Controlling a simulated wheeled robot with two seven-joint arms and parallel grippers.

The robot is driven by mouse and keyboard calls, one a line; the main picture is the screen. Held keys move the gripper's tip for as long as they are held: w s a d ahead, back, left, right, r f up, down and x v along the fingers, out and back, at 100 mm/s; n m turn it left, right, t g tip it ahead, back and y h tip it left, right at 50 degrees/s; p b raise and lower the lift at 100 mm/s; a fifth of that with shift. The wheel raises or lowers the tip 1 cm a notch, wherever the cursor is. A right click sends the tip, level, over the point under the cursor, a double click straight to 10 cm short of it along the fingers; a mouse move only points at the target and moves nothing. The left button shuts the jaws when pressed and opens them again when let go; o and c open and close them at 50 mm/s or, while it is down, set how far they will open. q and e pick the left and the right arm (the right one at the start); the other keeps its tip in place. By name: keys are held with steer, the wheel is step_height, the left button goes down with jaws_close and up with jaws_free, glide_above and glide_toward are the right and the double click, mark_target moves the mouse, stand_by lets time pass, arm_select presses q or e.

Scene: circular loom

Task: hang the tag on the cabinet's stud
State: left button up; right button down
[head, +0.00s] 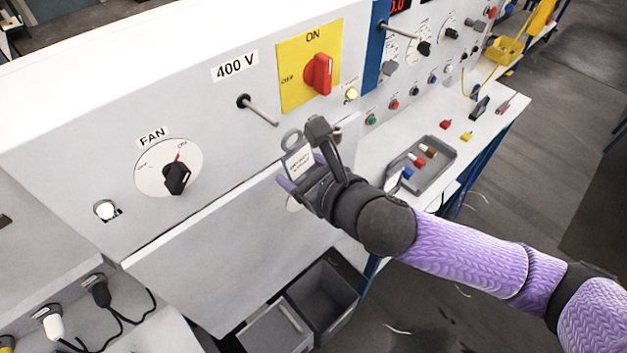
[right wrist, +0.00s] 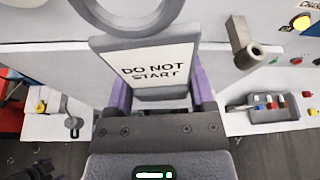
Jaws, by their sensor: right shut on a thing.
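The tag (head: 299,162) is a grey plate with a white label and a ring at its top. In the right wrist view the tag (right wrist: 150,65) reads "DO NOT START", and its ring is cut off by the upper edge. My right gripper (head: 304,174) is shut on the tag's lower part, ring upward, in front of the cabinet. A stud (head: 261,111) sticks out below the "400 V" label. In the head view the ring lies just below and right of the stud's tip, apart from it; the depth gap is unclear.
The cabinet front (head: 80,155) carries a fan knob (head: 177,178) and a red switch (head: 319,74) on a yellow plate. A second stud (head: 398,31) is on a blue strip. A grey tray (head: 440,172) with small parts stands on the ledge at right. Grey bins (head: 322,300) are below.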

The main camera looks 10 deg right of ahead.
mark_target(287, 158)
steer(key=shift+w+a, duration=0.4)
steer(key=shift+w, duration=0.05)
steer(key=shift+r+p, duration=0.35)
steer(key=shift+p, duration=0.15)
steer(key=shift+f, duration=0.1)
steer(key=shift+p, duration=0.35)
steer(key=shift+w+a, duration=0.15)
steer(key=shift+w+a, duration=0.45)
steer(key=shift+w, duration=0.2)
steer(key=shift+w+a, duration=0.15)
steer(key=shift+w, duration=0.05)
stand_by(0.4)
